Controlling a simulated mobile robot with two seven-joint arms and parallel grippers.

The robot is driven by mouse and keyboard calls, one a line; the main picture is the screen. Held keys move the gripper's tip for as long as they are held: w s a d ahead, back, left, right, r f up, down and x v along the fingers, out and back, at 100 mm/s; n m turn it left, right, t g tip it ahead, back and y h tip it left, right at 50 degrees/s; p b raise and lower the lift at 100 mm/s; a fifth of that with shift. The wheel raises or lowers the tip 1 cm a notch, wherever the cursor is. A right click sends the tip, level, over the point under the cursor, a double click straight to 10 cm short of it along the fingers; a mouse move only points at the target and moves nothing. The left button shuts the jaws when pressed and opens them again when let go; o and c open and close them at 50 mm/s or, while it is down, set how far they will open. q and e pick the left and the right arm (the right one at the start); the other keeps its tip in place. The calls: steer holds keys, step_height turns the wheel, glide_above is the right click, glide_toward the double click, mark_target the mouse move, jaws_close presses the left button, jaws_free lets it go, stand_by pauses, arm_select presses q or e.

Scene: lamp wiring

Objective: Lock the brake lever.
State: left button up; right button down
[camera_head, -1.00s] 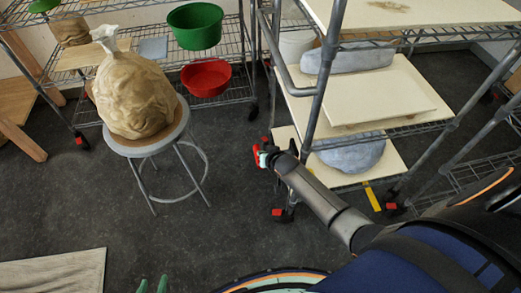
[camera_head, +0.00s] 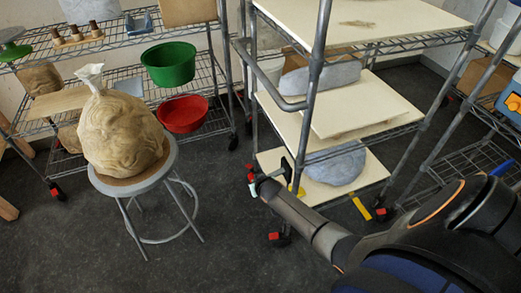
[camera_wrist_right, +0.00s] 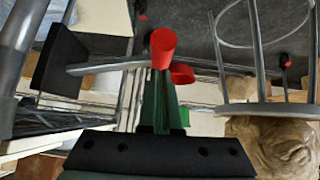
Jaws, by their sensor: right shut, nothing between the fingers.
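The brake lever shows in the right wrist view as a grey rod with a red cylindrical grip (camera_wrist_right: 162,48) at its end. In the head view a small red part (camera_head: 249,171) shows at the tip of my right arm, beside the left side of the rolling shelf. My right gripper (camera_head: 255,187) is there, shut and empty. In the wrist view its green fingers (camera_wrist_right: 160,90) are together, right at the red grip in the picture. I cannot tell whether they touch it. My left gripper is not in view.
The rolling shelf (camera_head: 390,110) carries boards and grey bags. A red tab (camera_head: 275,236) shows at its near caster. A stool (camera_head: 165,165) with a tan sack (camera_head: 120,130) stands left. Green (camera_head: 168,63) and red (camera_head: 183,114) bowls sit behind. Dark floor is clear in front.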

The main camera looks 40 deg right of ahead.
steer(key=shift+f+b, duration=0.3)
steer(key=shift+f, duration=0.3)
arm_select(q)
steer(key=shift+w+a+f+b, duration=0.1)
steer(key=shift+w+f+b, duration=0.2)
steer(key=shift+b, duration=0.05)
arm_select(e)
steer(key=shift+f, duration=0.5)
steer(key=shift+s+f, duration=0.1)
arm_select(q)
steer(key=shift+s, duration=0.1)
